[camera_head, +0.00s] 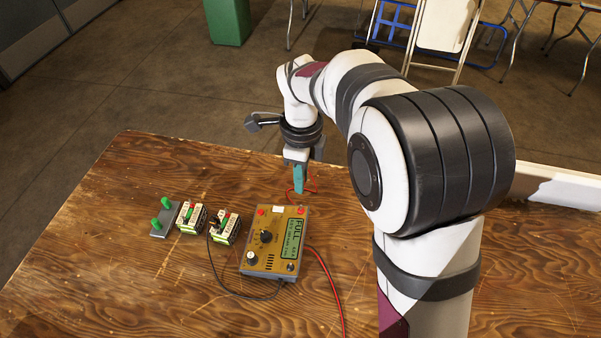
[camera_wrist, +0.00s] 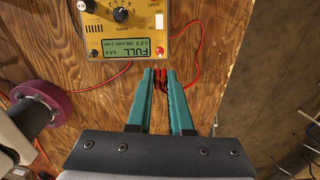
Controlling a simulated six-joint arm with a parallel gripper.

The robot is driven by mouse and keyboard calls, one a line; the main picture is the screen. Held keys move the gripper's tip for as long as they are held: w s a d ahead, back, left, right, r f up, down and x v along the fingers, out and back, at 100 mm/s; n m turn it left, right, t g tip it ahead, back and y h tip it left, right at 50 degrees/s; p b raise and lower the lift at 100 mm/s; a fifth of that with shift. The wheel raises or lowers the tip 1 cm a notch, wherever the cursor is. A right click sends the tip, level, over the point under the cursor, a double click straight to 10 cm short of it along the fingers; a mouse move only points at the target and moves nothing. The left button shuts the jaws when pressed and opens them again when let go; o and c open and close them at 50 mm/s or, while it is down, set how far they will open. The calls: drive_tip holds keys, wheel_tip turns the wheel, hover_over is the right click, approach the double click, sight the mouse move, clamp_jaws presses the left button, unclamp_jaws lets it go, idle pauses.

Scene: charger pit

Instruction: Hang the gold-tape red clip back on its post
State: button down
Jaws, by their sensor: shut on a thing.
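My gripper (camera_head: 299,191) points down just behind the charger, with its teal fingers shut on a small red clip (camera_wrist: 159,86). In the wrist view the fingers (camera_wrist: 161,73) stand on either side of the clip, and they hide part of it. I cannot make out gold tape on it. A red lead (camera_wrist: 192,60) runs from the clip beside the charger. Two green posts (camera_head: 166,202) stand on a grey plate (camera_head: 160,233) at the left of the table. I cannot tell which post belongs to this clip.
The yellow charger (camera_head: 258,262) reads FULL and stands close in front of my gripper. Two batteries (camera_head: 189,218) (camera_head: 226,228) stand between it and the plate. A black lead (camera_head: 240,295) and another red lead (camera_head: 327,273) cross the table. The table's back left is clear.

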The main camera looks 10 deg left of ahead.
drive_tip(key=shift+f, duration=3.4)
drive_tip(key=shift+f, duration=0.2)
drive_tip(key=c, duration=0.7)
unclamp_jaws()
drive_tip(key=shift+c, duration=0.2)
drive_tip(key=shift+o, duration=1)
drive_tip(key=shift+r, duration=0.1)
drive_tip(key=shift+r, duration=3.7)
